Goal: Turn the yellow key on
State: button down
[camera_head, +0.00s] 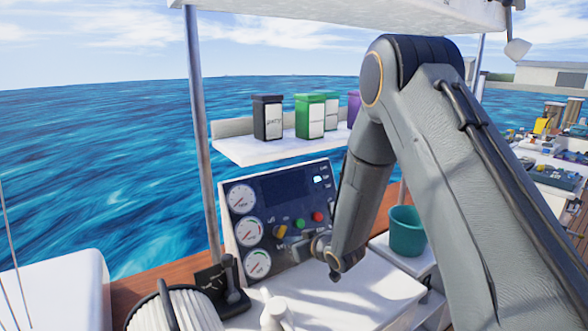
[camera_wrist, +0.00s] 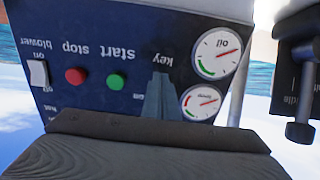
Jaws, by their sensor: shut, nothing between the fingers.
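The yellow key (camera_head: 280,231) is on the dark control panel (camera_head: 290,190), right of the round gauges, in the head view. My gripper (camera_head: 288,244) is at the panel, just below and right of the key; I cannot tell whether it touches it. In the wrist view, which is upside down, my gripper (camera_wrist: 158,82) is shut and empty, with its narrow fingers pointing at the panel by the word "key". The key itself is hidden behind the fingers there, so its turn position cannot be read.
A green start button (camera_wrist: 116,81) and red stop button (camera_wrist: 75,75) sit beside the key place. A white blower switch (camera_wrist: 38,73) is farther along. A black throttle lever (camera_head: 231,275) stands left of the panel's foot. A shelf (camera_head: 270,150) with canisters is above.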

jog(key=shift+a+r, duration=0.1)
jog(key=shift+r, duration=0.15)
jog(key=shift+f, duration=0.1)
dwell(0.5)
jog(key=p+v, duration=0.3)
jog(key=v, duration=0.3)
jog(key=shift+f, duration=0.25)
dwell(0.4)
